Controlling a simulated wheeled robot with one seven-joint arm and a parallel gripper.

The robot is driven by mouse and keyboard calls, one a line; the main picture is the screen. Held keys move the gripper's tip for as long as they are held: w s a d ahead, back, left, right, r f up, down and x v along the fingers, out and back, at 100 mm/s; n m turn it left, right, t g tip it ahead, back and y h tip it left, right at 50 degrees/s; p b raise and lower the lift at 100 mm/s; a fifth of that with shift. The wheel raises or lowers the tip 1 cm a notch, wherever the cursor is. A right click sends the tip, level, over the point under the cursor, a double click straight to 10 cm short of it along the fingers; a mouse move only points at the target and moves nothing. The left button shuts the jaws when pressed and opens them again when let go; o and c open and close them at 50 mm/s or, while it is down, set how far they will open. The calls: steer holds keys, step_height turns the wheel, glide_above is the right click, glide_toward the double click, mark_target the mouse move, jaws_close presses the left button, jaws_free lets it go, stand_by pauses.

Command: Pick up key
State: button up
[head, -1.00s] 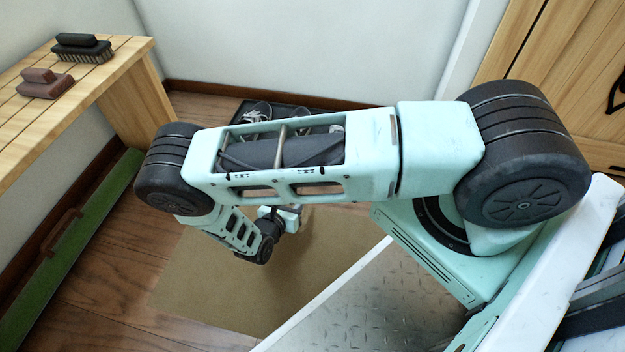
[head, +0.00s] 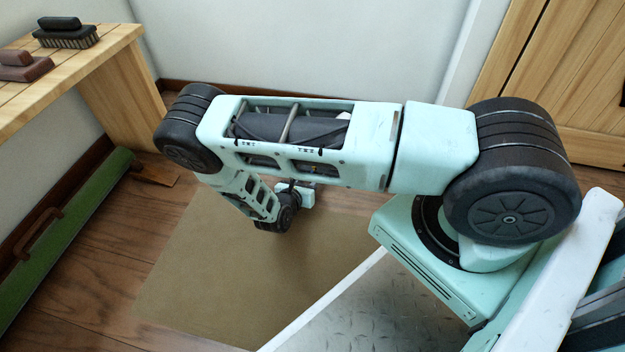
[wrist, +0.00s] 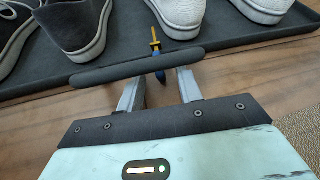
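In the wrist view, a small slim item with a yellow upper part, probably the key (wrist: 155,38), lies at the front of a dark shoe tray (wrist: 25,88), between the shoes. A dark rounded bar along the tray's front edge crosses in front of it. A dark blue part shows just below the bar. In the head view, my arm hides the tray and the key.
White shoes (wrist: 180,12) and dark shoes (wrist: 75,25) stand on the tray. A brown mat (head: 200,275) lies on the wooden floor. A wooden bench (head: 125,85) with brushes (head: 65,36) stands at left, above a long green object (head: 75,210).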

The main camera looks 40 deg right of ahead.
steer(key=shift+c, duration=0.2)
jaws_close()
steer(key=shift+r+p, duration=0.2)
steer(key=shift+p, duration=0.1)
steer(key=shift+r+p, duration=0.5)
steer(key=shift+p, duration=0.1)
steer(key=shift+a+r+p, duration=0.15)
steer(key=shift+r+p, duration=0.05)
steer(key=shift+p, duration=0.2)
steer(key=s+a+p, duration=0.1)
steer(key=a+p, duration=0.1)
steer(key=a, duration=0.1)
steer(key=s+a+p, duration=0.1)
steer(key=s+a, duration=0.1)
steer(key=a, duration=0.2)
steer(key=s+a+p, duration=0.2)
steer(key=a, duration=0.2)
steer(key=shift+s+a+f+p, duration=0.1)
steer(key=shift+s+a+p, duration=0.15)
steer(key=shift+p, duration=0.05)
step_height(320, 180, up, 14)
steer(key=p, duration=0.7)
steer(key=shift+f, duration=0.25)
